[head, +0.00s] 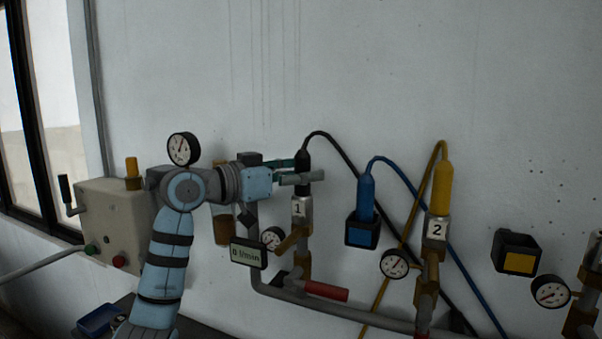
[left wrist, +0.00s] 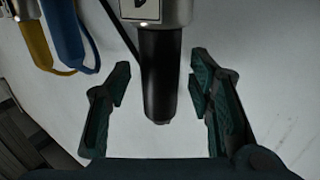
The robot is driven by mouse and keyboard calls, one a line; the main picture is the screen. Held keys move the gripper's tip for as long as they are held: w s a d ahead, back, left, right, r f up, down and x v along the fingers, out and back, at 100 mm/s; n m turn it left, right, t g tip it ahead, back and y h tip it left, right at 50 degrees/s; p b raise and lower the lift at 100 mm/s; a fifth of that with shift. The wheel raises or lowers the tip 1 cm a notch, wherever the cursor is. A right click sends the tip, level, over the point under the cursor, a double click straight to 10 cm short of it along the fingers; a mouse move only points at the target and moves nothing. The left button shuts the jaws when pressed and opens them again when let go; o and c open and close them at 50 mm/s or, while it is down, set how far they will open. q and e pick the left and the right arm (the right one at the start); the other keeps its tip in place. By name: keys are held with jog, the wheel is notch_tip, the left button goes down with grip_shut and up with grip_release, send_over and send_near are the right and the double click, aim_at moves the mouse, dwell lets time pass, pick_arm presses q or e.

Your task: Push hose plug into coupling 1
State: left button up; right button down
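The black hose plug (head: 303,159) stands upright at the top of coupling 1 (head: 300,209), a metal fitting labelled "1". Its black hose arches from its top to the right. In the left wrist view the plug (left wrist: 160,75) hangs from the coupling (left wrist: 155,8); how deep it sits I cannot tell. My left gripper (head: 308,170) is at the plug's height. It is open, and in the left wrist view its fingers (left wrist: 160,78) stand on both sides of the plug with gaps. My right gripper is not in view.
A blue plug (head: 366,196) sits in a dark holder, and a yellow plug (head: 442,187) stands at coupling 2 (head: 436,230). Gauges, a flow display (head: 248,254) and a red valve handle (head: 325,291) crowd below. A grey box (head: 112,222) is left. The wall above is clear.

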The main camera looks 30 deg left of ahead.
pick_arm(q)
jog(key=shift+s+a, duration=0.15)
jog(key=v, duration=1.1)
jog(key=shift+s, duration=0.2)
jog(key=shift+s+a+r, duration=0.1)
jog(key=shift+a, duration=0.05)
